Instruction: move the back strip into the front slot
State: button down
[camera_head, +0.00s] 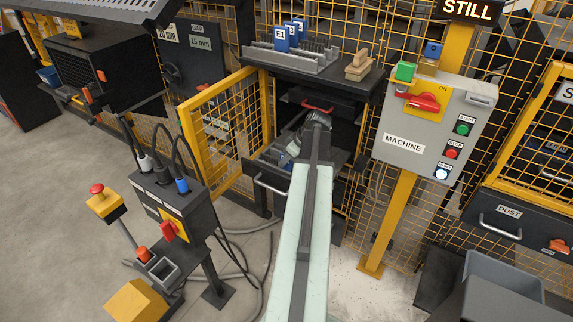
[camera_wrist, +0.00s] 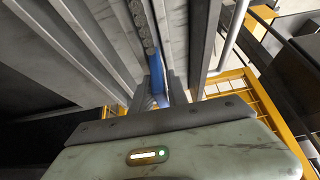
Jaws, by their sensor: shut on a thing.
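My gripper (camera_wrist: 160,92) is shut on a narrow blue piece (camera_wrist: 156,72), seen between long grey ridged walls in the wrist view. The blue piece looks like a strip, but its label and far end are not visible. A rough speckled grey edge (camera_wrist: 146,28) lies just beyond it. In the head view my arm reaches into the dark open cabinet, and the wrist (camera_head: 318,118) hides the fingers and what they hold. Several blue labelled pieces (camera_head: 282,38) stand upright in a grey slotted rack (camera_head: 285,62) on the cabinet top.
An open yellow mesh door (camera_head: 222,112) stands left of the cabinet. A pulled-out drawer (camera_head: 270,180) is beside my arm. A grey machine box (camera_head: 435,125) on a yellow post is at right. A wooden block (camera_head: 359,68) sits on the cabinet top. Cables hang at left.

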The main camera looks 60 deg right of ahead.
jog(key=shift+f, duration=0.1)
jog(key=c, duration=1.3)
grip_release()
jog(key=p+v, duration=0.6)
jog(key=v, duration=0.1)
jog(key=shift+w+r, duration=0.2)
jog(key=shift+r, duration=0.05)
jog(key=shift+s+r+p, duration=0.25)
jog(key=shift+p, duration=0.15)
jog(key=shift+f, duration=0.1)
jog(key=shift+s, duration=0.1)
